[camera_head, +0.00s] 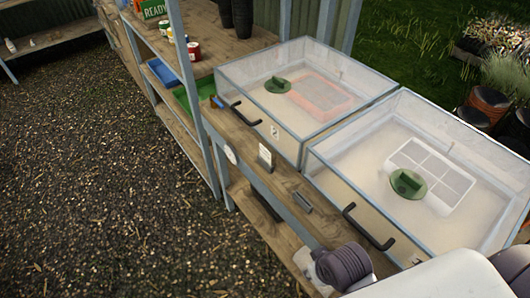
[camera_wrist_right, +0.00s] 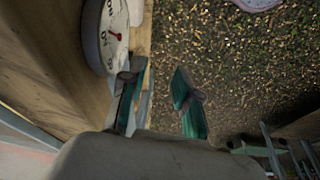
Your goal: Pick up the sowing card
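A small pale upright card in a dark surround (camera_head: 265,157), which looks like the sowing card, is at the front of the wooden bench, before the left propagator; its print is too small to read. I cannot pick out the card in the right wrist view. My right gripper (camera_wrist_right: 161,98) is open, with a clear gap between its teal-padded fingers and nothing held. It is close to a round white dial (camera_wrist_right: 113,35) with a red pointer. My left gripper is not in view.
Two clear-lidded propagators, left (camera_head: 285,101) and right (camera_head: 385,218), with dark front handles, fill much of the bench (camera_head: 292,188). A small grey block (camera_head: 303,202) lies near its front edge. A shelf (camera_head: 205,60) with pots and trays stands behind. Gravel (camera_head: 100,160) is clear at left.

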